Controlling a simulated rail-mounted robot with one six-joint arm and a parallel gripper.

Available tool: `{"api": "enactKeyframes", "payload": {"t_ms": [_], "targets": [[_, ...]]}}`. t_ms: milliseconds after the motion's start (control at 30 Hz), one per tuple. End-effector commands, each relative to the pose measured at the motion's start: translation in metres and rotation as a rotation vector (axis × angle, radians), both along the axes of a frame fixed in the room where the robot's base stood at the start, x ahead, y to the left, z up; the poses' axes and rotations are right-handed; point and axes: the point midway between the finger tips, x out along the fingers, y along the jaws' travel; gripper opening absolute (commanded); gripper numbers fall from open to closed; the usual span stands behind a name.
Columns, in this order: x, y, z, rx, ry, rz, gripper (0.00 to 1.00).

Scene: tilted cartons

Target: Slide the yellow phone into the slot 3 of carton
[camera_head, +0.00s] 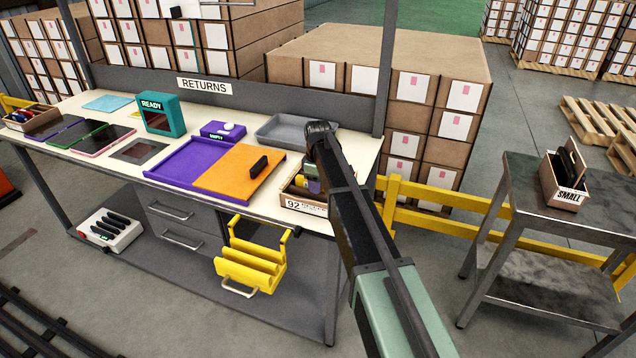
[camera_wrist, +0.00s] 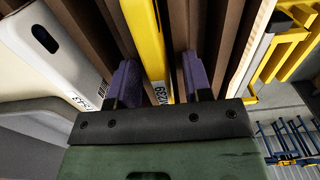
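The yellow phone (camera_wrist: 150,40) stands on edge between brown dividers in the wrist view, with a small number label on its near end. My gripper (camera_wrist: 160,88) has its two purple fingers parted on either side of that end. A brown gap shows between the phone and the right finger; contact on the left is unclear. In the head view, my arm reaches down to a carton (camera_head: 303,207) labelled 92 at the bench's right end. A little yellow shows inside it. My gripper is mostly hidden there, and the slot numbers cannot be read.
A white labelled item (camera_wrist: 50,50) lies left of the dividers in the wrist view. The bench holds a purple tray (camera_head: 180,165), an orange panel (camera_head: 232,168) and a grey tray (camera_head: 275,130). Another carton (camera_head: 563,185), marked SMALL, with dark items stands on the side table (camera_head: 612,205).

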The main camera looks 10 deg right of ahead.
Motion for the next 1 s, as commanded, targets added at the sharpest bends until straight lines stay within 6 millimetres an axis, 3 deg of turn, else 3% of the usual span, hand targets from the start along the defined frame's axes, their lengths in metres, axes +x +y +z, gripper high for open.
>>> {"api": "enactKeyframes", "payload": {"t_ms": [333,467,700,800,1000], "targets": [[0.000,0.000,0.007,0.000,0.000,0.000,0.46],[0.000,0.000,0.029,0.000,0.000,0.000,0.46],[0.000,0.000,0.089,0.000,0.000,0.000,0.46],[0.000,0.000,0.106,0.000,0.000,0.000,0.46],[0.000,0.000,0.110,0.000,0.000,0.000,0.46]]}}
